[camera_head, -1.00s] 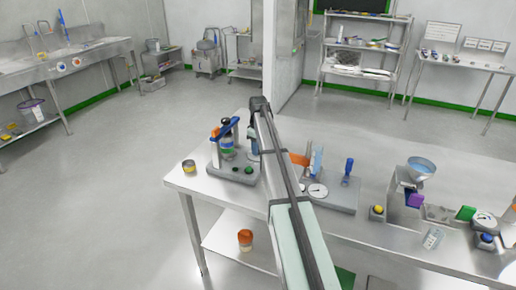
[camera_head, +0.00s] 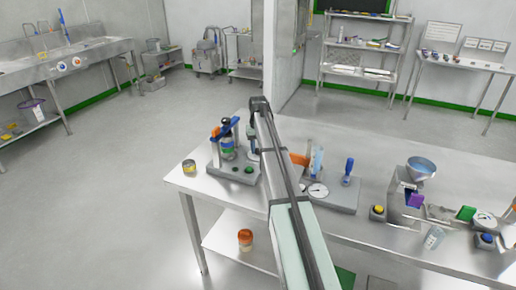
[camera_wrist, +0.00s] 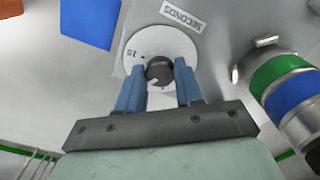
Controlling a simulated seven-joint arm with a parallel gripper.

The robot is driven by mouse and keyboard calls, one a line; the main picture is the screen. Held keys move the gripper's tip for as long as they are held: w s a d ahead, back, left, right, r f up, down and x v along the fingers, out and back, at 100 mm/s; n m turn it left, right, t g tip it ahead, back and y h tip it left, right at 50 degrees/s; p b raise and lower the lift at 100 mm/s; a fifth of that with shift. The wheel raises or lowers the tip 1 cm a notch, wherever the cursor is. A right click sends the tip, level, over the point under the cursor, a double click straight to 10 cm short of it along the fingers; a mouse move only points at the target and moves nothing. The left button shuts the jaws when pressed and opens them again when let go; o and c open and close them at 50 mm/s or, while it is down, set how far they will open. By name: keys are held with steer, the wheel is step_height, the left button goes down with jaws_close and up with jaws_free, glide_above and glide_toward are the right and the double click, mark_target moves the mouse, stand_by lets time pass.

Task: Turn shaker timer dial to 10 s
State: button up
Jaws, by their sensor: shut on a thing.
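The shaker (camera_head: 232,172) stands at the left end of the steel bench in the head view, with a blue clamp bar and a jar (camera_head: 227,147) on it. In the wrist view the timer dial (camera_wrist: 158,71) is a dark round knob on a white scale plate (camera_wrist: 183,46). The mark "15" shows left of the knob, and a "SECONDS" label sits above. A pale pointer mark shows at the knob's lower left. My gripper (camera_wrist: 160,78) has its two blue fingers closed on either side of the knob. The rest of the scale is hidden by the fingers.
In the wrist view the jar with green and blue bands (camera_wrist: 290,90) is close on the right, and a blue part (camera_wrist: 90,20) is at upper left. A small tin (camera_head: 189,166) stands at the bench's left corner. Other bench devices (camera_head: 330,190) are right of my arm.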

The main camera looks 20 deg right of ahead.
mark_target(258, 150)
stand_by(0.4)
steer(key=o, duration=1)
steer(key=shift+o, duration=0.2)
steer(key=shift+r, duration=0.1)
step_height(258, 150, up, 14)
steer(key=shift+f, duration=0.2)
